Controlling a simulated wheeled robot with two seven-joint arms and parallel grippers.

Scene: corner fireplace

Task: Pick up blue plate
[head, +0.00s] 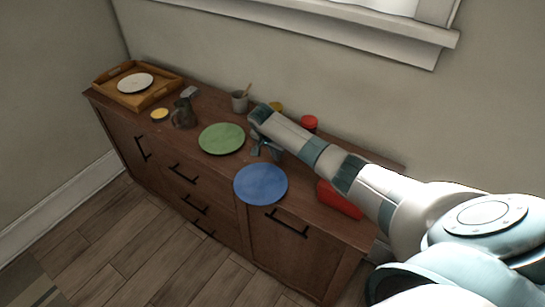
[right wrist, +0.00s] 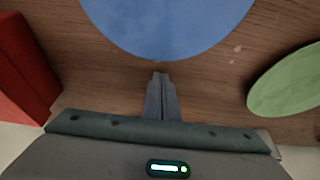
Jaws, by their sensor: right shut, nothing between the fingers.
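The blue plate (head: 261,184) lies flat on the sideboard near its front edge, in the head view. In the right wrist view the blue plate (right wrist: 168,25) fills the top middle. My right gripper (head: 258,151) is shut and empty, above the sideboard behind the plate, between it and the green plate. In the right wrist view its closed fingers (right wrist: 160,80) point at the plate's rim, with a small gap in the picture. My left gripper is not in view.
The wooden sideboard (head: 228,176) stands against the wall. A green plate (head: 221,138) lies left of the gripper, and a red box (head: 338,200) lies right of the blue plate. A tray (head: 160,91) with a white plate, a dark pitcher (head: 184,113), a grey cup (head: 239,103) and a red-lidded jar (head: 309,123) stand farther back.

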